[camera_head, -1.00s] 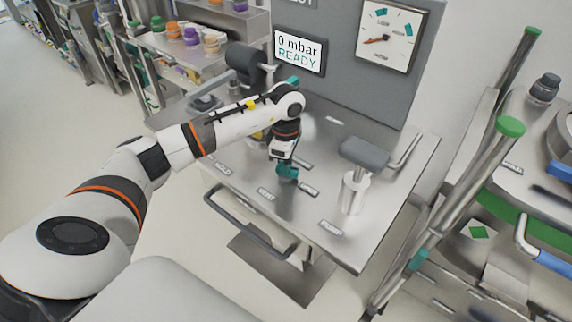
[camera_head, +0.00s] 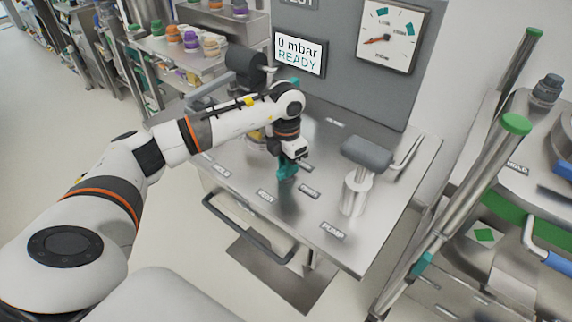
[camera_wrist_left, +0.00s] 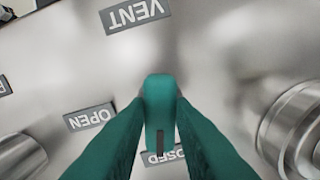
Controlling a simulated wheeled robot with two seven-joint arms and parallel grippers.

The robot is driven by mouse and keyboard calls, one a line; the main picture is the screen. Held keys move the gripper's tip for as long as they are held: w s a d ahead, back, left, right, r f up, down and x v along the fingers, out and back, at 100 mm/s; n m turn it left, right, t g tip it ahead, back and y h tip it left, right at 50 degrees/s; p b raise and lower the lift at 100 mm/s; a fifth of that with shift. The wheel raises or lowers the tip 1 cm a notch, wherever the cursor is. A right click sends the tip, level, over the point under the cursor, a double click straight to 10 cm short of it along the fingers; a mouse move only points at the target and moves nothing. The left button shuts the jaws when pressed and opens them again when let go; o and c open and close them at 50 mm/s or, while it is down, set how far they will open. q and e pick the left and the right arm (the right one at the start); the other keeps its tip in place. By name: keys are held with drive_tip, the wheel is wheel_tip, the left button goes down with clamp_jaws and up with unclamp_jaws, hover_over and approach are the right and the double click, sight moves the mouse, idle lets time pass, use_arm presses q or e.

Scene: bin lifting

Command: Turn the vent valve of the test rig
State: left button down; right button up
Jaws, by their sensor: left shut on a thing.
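The test rig's steel top (camera_head: 240,180) carries the label plates VENT (camera_head: 266,195), HOLD and PUMP. My left gripper (camera_head: 287,172) points down at the rig top, just behind the VENT plate. In the left wrist view its two teal fingers (camera_wrist_left: 158,125) are shut on the teal vent valve handle (camera_wrist_left: 160,88). The VENT plate (camera_wrist_left: 135,14) shows above the handle, the OPEN plate (camera_wrist_left: 90,117) to its left, and a partly hidden CLOSED plate (camera_wrist_left: 165,156) lies under the fingers. The valve's lower part is hidden. My right gripper is not in view.
A steel cylinder with a grey grip (camera_head: 366,153) stands to the right of my gripper. A dark handrail (camera_head: 245,228) runs along the front edge.

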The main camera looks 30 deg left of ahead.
use_arm(q)
drive_tip(key=shift+n, duration=1.6)
drive_tip(key=c, duration=1.2)
unclamp_jaws()
drive_tip(key=shift+c, duration=0.2)
wheel_tip(320, 180, up, 12)
drive_tip(key=b, duration=0.2)
